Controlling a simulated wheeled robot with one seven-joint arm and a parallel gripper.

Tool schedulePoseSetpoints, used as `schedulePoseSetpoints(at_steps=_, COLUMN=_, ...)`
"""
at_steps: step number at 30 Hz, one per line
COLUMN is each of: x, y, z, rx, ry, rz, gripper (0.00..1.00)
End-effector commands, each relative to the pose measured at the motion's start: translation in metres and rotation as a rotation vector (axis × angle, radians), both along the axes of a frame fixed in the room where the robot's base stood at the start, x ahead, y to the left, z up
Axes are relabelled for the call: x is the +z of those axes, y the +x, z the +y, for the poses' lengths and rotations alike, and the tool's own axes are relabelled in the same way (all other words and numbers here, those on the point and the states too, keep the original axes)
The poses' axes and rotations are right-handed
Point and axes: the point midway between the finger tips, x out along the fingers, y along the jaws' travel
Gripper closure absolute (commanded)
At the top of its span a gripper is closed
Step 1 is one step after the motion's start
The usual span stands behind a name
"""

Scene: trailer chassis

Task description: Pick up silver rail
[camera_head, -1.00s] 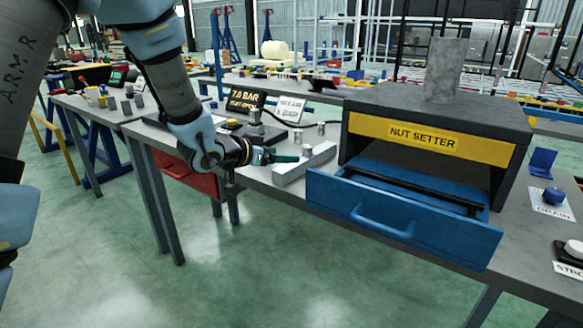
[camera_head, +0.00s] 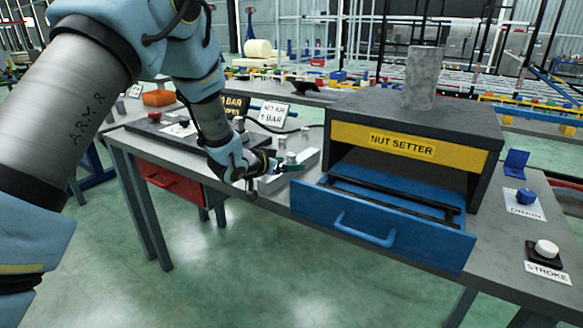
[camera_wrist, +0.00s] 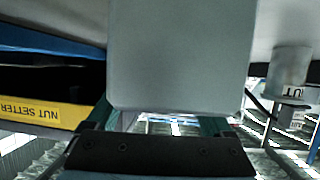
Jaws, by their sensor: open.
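The silver rail (camera_head: 309,158) is a pale grey square bar lying on the grey workbench, left of the blue drawer. My gripper (camera_head: 293,166) is over the rail in the head view and hides its middle. In the wrist view the rail (camera_wrist: 182,50) is large and close, running up from the space between the dark green fingers of my gripper (camera_wrist: 158,122). The fingers are apart. I cannot tell whether they touch the rail.
The nut setter (camera_head: 418,118), a dark box with a yellow label, stands just right. Its blue drawer (camera_head: 375,228) sticks out past the bench front. Small grey cylinders and signs stand behind the rail. A red drawer (camera_head: 172,183) is below left.

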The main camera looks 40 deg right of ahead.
Motion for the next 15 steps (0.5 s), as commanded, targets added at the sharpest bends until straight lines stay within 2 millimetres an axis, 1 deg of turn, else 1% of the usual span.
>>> schedulePoseSetpoints(at_steps=3, x=-0.0003, y=0.0002, z=0.0004, rx=0.0, ry=0.0, rz=0.0, gripper=0.15)
schedulePoseSetpoints(at_steps=4, x=-0.0003, y=0.0003, z=0.0005, rx=0.001, ry=0.0, rz=0.0, gripper=0.17)
schedulePoseSetpoints(at_steps=15, x=-0.0001, y=0.0003, z=0.0006, rx=0.001, ry=0.0, rz=0.0, gripper=0.59)
